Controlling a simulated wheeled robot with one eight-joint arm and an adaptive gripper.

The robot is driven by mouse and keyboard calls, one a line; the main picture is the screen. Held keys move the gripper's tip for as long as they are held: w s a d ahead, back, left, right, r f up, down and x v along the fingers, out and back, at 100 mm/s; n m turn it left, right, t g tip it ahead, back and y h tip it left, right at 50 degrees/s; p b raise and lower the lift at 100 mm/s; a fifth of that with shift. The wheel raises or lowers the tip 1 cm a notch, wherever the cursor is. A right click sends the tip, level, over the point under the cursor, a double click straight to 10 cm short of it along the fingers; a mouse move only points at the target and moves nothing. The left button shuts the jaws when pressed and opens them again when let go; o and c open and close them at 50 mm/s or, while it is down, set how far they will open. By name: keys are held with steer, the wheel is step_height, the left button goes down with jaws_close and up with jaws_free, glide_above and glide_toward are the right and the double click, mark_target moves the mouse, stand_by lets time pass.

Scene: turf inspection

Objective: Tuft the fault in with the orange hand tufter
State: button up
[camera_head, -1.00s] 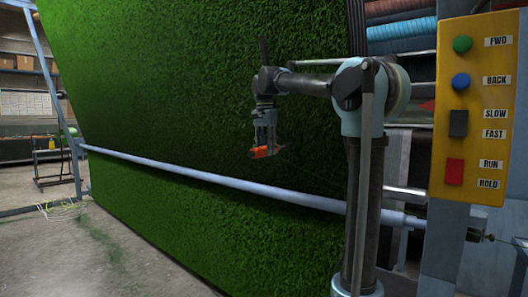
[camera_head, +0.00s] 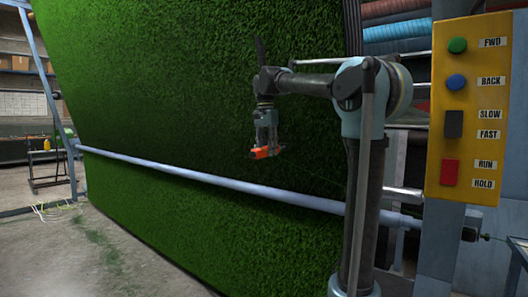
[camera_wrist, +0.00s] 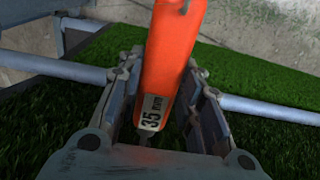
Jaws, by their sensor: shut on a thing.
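My gripper (camera_head: 266,148) is shut on the orange hand tufter (camera_head: 264,153), in front of the green turf (camera_head: 180,110) and above the pale blue bar. In the wrist view the orange tufter (camera_wrist: 172,60) sits between the two fingers of my gripper (camera_wrist: 165,95). A white label on it reads "35 mm". The upper end of the tufter runs out of the wrist view. The fault cannot be made out on the turf in either view.
A pale blue bar (camera_head: 210,184) crosses low in front of the turf. A yellow control panel (camera_head: 472,110) with buttons and switches stands at the right. Rolls (camera_head: 395,30) lie on racks behind it. Concrete floor (camera_head: 110,255) is open at the lower left.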

mark_target(250, 155)
steer(key=shift+d, duration=0.1)
steer(key=shift+s+d, duration=0.4)
steer(key=shift+d, duration=0.25)
steer(key=shift+w+a, duration=0.1)
steer(key=shift+w+a, duration=0.45)
steer(key=shift+a, duration=0.25)
steer(key=shift+w+a, duration=0.4)
steer(key=shift+a, duration=0.3)
steer(key=shift+s+a+f, duration=0.35)
steer(key=shift+s+a, duration=0.45)
steer(key=shift+s, duration=0.2)
steer(key=shift+s+a+f, duration=0.4)
steer(key=shift+s+a, duration=0.4)
steer(key=shift+s, duration=0.25)
steer(key=shift+s+a+f, duration=0.35)
steer(key=shift+s+a, duration=0.45)
steer(key=shift+s, duration=0.2)
